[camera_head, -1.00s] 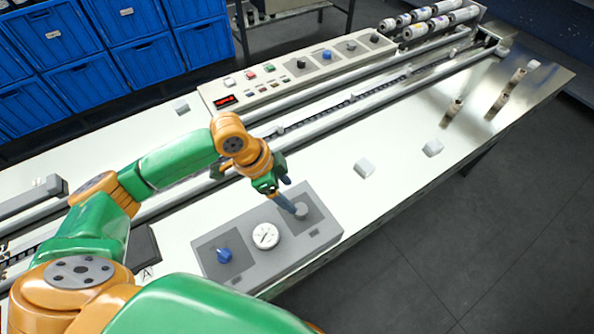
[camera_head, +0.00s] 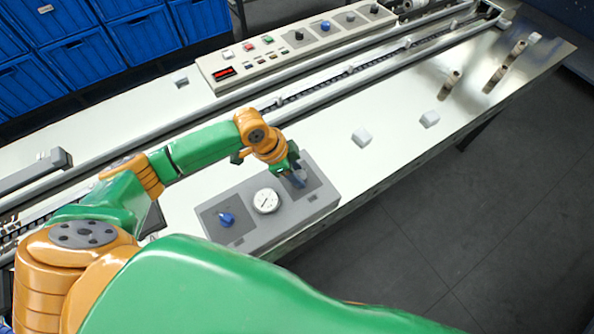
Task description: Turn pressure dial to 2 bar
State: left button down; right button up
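A grey control box (camera_head: 244,236) lies on the near part of the white machine bed. It carries a blue knob (camera_head: 226,219) on its left side, a round white gauge (camera_head: 265,201) in the middle, and a light grey knob (camera_head: 301,178) on its right side. The gauge's numbers are too small to read. My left gripper (camera_head: 297,176) points down at the grey knob, with its dark fingers over or beside it and partly hiding it. Whether the fingers are apart or closed on the knob is unclear. My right gripper is out of view.
A long panel with buttons, knobs and a red display (camera_head: 224,72) stands behind a rail conveyor (camera_head: 340,85). Small white blocks (camera_head: 362,137) and brown rolls (camera_head: 450,85) sit to the right. Blue crates (camera_head: 146,38) are at the back left.

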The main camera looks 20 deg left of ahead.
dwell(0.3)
pick_arm(q)
jog(key=shift+w+m+g+h+b, duration=0.15)
jog(key=shift+m+g+h+b, duration=0.2)
jog(key=shift+m, duration=0.85)
jog(key=m+g+b, duration=0.1)
jog(key=m, duration=0.1)
jog(key=shift+w+f+m, duration=0.1)
jog(key=shift+m, duration=0.3)
jog(key=m+g+b, duration=0.2)
jog(key=m, duration=0.2)
jog(key=shift+b, duration=0.35)
jog(key=shift+w+m+g+b, duration=0.1)
jog(key=shift+m+g+b, duration=0.25)
jog(key=shift+m+b, duration=0.6)
jog(key=shift+m, duration=0.45)
jog(key=shift+c, duration=1.9)
grip_release()
jog(key=shift+d, duration=0.1)
